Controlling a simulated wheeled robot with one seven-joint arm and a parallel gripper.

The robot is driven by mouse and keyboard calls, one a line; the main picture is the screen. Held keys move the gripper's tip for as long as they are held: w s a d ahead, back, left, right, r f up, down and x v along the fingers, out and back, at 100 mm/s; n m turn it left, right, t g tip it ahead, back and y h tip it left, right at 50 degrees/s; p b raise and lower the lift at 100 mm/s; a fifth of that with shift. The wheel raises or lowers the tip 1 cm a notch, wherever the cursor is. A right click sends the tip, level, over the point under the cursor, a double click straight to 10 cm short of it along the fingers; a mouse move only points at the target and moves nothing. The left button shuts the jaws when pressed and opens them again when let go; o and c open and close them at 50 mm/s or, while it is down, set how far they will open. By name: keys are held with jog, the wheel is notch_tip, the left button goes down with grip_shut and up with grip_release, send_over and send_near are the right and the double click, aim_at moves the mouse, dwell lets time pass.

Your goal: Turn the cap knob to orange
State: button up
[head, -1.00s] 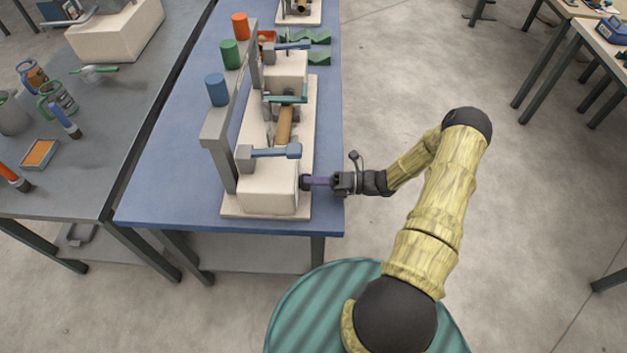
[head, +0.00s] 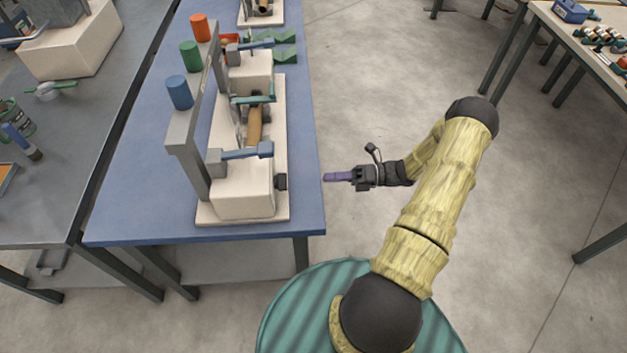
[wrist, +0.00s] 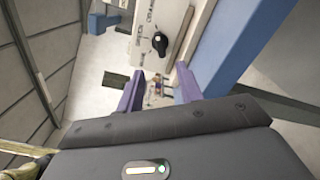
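The cap knob is a small black knob (head: 281,181) on the right side of the cream block (head: 243,193) at the near end of the winder. In the wrist view the black knob (wrist: 159,43) sits on a pale face with printed words around it, too small to read surely. I cannot tell which word it points to. My gripper (head: 337,177) is off the table's right edge, to the right of the knob and apart from it. In the wrist view its two purple fingers (wrist: 158,88) are spread apart with nothing between them.
The winder stands on a blue table (head: 140,190). A grey upright frame (head: 190,150) and a blue lever (head: 247,153) are above the block. Blue (head: 179,92), green (head: 190,54) and orange (head: 200,27) cylinders stand behind. Open floor (head: 400,60) lies right of the table.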

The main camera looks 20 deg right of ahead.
jog(key=b+v, duration=0.1)
jog(key=v, duration=0.4)
dwell(0.4)
jog(key=s+a+r+n+g+h, duration=0.1)
jog(key=s+a+r+n+h, duration=0.2)
jog(key=n, duration=0.8)
jog(key=s+a+r+n+g+h+p, duration=0.1)
jog(key=s+a+r+n+h, duration=0.2)
jog(key=a+r+n+h, duration=0.5)
jog(key=s+a+r+n+g+h, duration=0.1)
jog(key=s+a+r+n+h, duration=0.2)
jog(key=n, duration=1.1)
notch_tip(320, 180, up, 5)
jog(key=a+h, duration=0.2)
jog(key=h, duration=0.1)
jog(key=shift+a+n+p, duration=0.4)
